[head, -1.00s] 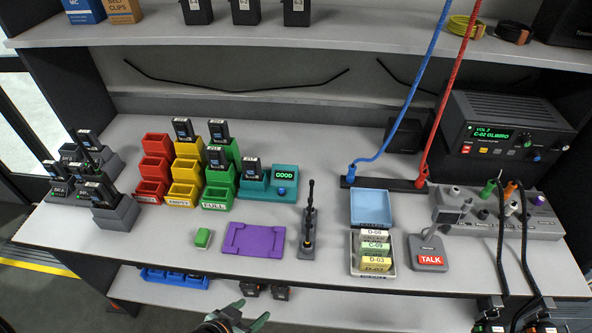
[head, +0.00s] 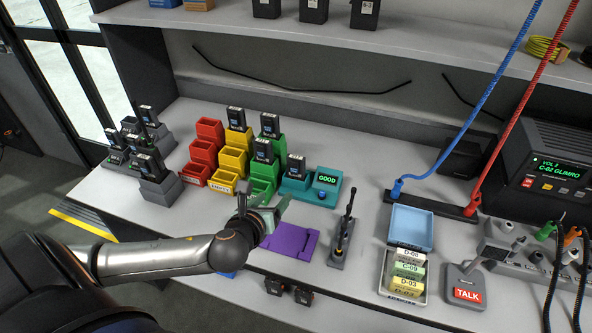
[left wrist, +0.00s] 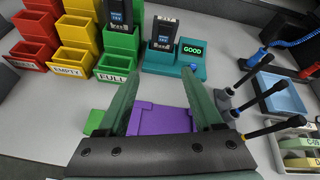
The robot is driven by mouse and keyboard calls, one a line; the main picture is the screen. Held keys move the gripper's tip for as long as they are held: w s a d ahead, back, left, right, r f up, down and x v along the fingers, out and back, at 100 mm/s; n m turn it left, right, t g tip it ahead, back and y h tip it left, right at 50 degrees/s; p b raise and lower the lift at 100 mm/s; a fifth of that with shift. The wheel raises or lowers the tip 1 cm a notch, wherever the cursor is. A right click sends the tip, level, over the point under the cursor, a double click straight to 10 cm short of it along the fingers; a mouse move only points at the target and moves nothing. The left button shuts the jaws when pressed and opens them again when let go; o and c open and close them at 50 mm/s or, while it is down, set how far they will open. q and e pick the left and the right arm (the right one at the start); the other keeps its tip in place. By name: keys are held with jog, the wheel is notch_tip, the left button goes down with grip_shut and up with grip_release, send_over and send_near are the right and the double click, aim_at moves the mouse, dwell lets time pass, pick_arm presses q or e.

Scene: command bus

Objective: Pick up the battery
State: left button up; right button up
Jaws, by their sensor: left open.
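Several black batteries stand upright. One is in the teal tester (head: 318,196), whose screen reads GOOD: this battery (head: 296,166) also shows in the left wrist view (left wrist: 165,34). Another battery (head: 236,118) is in the yellow bins (head: 233,160). Two are in the green bins (head: 264,182): a rear battery (head: 270,125) and a nearer battery (head: 264,150). More sit in grey chargers at the left, such as the front battery (head: 148,165). My left gripper (head: 263,205) is open and empty above the bench's front, short of the tester. My right gripper is out of view.
A purple tray (head: 290,240) lies below my left gripper. A small green block (left wrist: 97,122) is left of it. A shelf (head: 330,35) overhangs the back.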

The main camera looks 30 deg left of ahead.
pick_arm(q)
jog(key=w+a+r+m, duration=0.1)
jog(key=m, duration=0.2)
send_near(294, 170)
jog(key=w+a+f, duration=0.1)
jog(key=shift+t, duration=0.3)
jog(key=shift+d+x, duration=0.15)
jog(key=shift+x, duration=1.4)
jog(key=shift+d+x, duration=0.15)
jog(key=shift+x, duration=1.35)
jog(key=shift+c, duration=0.2)
grip_shut()
